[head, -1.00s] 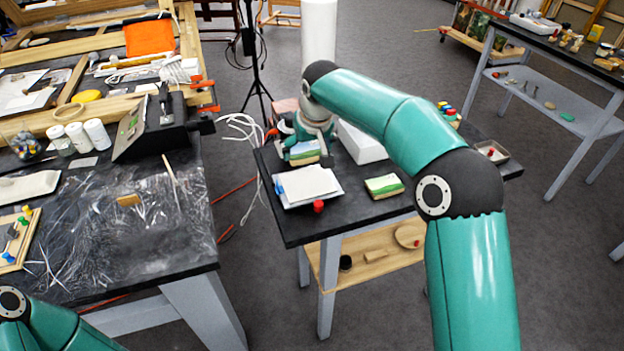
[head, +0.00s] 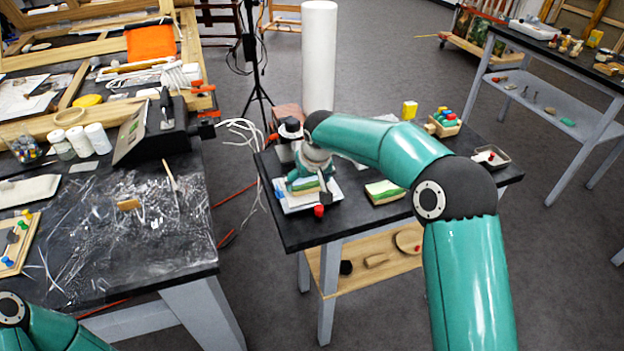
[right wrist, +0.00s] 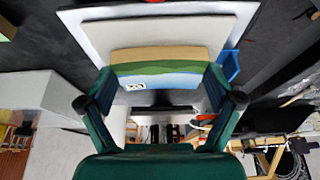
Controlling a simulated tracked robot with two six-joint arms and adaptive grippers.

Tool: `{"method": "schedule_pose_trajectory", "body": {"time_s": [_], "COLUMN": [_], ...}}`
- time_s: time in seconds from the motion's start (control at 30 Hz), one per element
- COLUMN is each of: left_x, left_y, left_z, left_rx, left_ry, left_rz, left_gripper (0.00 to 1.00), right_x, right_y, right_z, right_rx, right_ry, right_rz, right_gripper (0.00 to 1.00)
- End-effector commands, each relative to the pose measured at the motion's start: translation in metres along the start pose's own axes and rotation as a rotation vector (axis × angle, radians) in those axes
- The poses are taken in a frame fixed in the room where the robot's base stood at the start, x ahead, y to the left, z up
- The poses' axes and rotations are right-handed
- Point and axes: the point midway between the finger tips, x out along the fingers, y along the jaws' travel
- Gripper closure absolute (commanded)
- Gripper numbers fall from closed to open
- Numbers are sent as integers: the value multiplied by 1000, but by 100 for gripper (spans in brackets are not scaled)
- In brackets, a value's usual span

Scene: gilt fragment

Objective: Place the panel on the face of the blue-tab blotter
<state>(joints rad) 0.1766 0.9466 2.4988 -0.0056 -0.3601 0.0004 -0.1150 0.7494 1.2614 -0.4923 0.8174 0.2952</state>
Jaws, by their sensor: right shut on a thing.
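My right gripper (head: 311,183) is over the blotter at the near left of the small black table. In the right wrist view it (right wrist: 162,98) is shut on the panel (right wrist: 180,81), a painted green and blue piece with a pale wooden edge and a small white label. The arm and gripper mostly hide the panel in the head view. The blotter (head: 333,196) is pale and flat; its blue tab shows in the wrist view (right wrist: 230,65). The panel is in front of the blotter's pale face (right wrist: 105,38); I cannot tell whether they touch. My left gripper is out of view.
A second green-painted block (head: 385,191) lies right of the blotter. A red knob (head: 319,211) is at the blotter's near edge. A white column (head: 319,55) rises behind.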

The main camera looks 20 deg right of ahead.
Motion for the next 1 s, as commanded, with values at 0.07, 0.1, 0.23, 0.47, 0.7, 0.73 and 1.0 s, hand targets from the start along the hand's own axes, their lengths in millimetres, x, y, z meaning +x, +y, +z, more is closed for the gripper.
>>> {"method": "schedule_pose_trajectory", "body": {"time_s": [0.07,0.1,0.23,0.47,0.7,0.73,1.0], "left_x": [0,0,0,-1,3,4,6], "left_y": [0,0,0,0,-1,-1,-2], "left_z": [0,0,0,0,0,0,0], "left_rx": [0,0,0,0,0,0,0], "left_ry": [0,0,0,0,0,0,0], "left_rz": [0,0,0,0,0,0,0], "left_gripper": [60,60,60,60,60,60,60], "right_x": [0,0,0,-2,-30,-36,-90], "right_y": [0,0,0,0,0,0,0], "right_z": [0,0,0,0,-1,-1,-1], "right_rx": [0,0,0,1,0,0,0], "right_ry": [0,0,0,0,3,4,4], "right_rz": [0,0,0,0,0,0,-1], "right_gripper": [0,0,0,0,0,0,0]}}
